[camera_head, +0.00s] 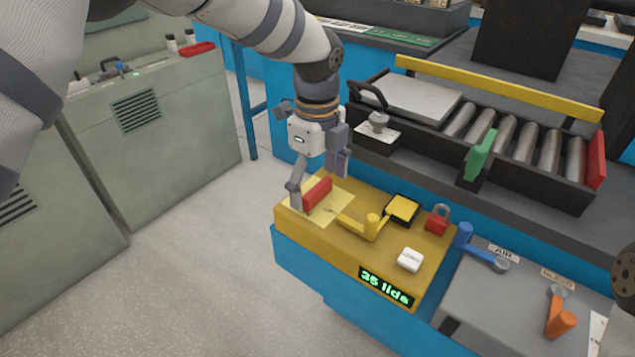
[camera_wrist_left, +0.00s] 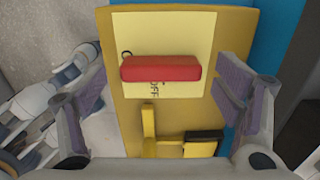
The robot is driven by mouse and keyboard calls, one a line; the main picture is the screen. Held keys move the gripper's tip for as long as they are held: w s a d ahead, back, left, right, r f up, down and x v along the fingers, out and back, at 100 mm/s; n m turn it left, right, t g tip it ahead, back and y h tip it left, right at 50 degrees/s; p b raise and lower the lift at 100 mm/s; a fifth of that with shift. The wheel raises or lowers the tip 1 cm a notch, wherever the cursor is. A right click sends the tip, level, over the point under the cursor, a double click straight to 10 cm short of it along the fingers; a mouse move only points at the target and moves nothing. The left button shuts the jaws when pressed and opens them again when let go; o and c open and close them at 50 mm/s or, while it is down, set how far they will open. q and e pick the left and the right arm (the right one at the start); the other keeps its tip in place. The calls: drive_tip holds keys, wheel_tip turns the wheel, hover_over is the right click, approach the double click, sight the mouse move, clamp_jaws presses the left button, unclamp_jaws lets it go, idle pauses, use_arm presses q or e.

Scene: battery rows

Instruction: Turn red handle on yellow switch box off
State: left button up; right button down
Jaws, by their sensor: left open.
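The yellow switch box (camera_head: 340,248) stands at the near corner of the blue bench. On its top is a pale yellow plate (camera_head: 331,219) carrying the red handle (camera_head: 318,194), a long bar. In the left wrist view the red handle (camera_wrist_left: 160,68) lies crosswise, and the letters OFF show just below it on the plate. My left gripper (camera_head: 318,181) is open over the handle. In the left wrist view one finger is beyond each end of the bar, with gaps at both ends. Whether the fingertips reach down to handle height is hard to tell. My right gripper is out of view.
A roller conveyor (camera_head: 505,135) stands behind. Blue (camera_head: 482,252) and orange (camera_head: 559,314) valve handles lie right.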

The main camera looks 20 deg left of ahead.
use_arm(q)
drive_tip(key=shift+f, duration=0.35)
drive_tip(key=shift+c, duration=0.5)
drive_tip(key=c, duration=1.1)
drive_tip(key=shift+o, duration=0.2)
